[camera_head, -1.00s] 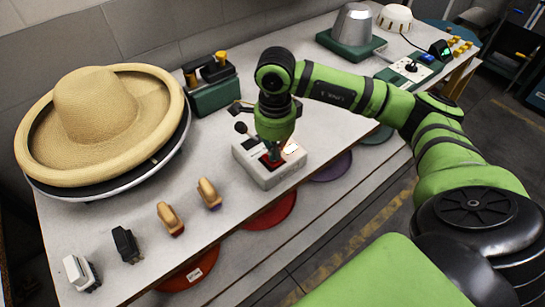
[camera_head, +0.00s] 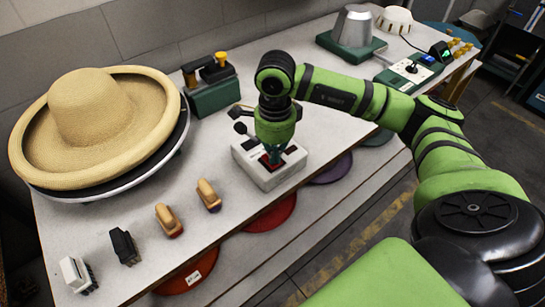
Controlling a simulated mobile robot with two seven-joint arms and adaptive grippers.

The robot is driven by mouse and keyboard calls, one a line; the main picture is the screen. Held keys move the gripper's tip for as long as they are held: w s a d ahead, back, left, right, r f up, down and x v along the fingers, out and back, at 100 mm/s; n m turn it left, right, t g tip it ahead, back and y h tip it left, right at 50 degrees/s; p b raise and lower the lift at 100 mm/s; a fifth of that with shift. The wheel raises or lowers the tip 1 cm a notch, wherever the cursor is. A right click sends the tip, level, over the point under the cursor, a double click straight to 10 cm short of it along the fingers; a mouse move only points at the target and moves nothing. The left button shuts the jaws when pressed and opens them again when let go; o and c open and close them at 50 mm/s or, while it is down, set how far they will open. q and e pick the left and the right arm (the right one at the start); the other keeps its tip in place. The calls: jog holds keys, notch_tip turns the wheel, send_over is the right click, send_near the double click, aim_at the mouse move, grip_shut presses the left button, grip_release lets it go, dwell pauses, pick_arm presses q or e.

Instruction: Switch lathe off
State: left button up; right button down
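A light grey control box (camera_head: 277,180) with a red switch (camera_head: 268,161) stands near the front edge of the workbench. My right gripper (camera_head: 272,158) points down over the red switch, at or just above it; contact is not clear. Its fingers look close together, but their gap is hidden from this angle. A straw sombrero (camera_head: 92,110) sits tilted on a round dark disc with a pale rim (camera_head: 75,197) at the left, likely the lathe's turning part. A pale patch on the box right of the switch is dull. My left gripper is not in view.
Several brushes or stamp-like blocks (camera_head: 169,221) stand along the bench's front left. A metal cone on a green base (camera_head: 351,30) is at the back right.

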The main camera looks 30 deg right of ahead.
jog(key=shift+w+r+p, duration=0.1)
jog(key=shift+r+p, duration=0.3)
jog(key=shift+r, duration=0.3)
jog(key=shift+r+p, duration=1.45)
jog(key=shift+r, duration=1.3)
jog(key=shift+f, duration=0.1)
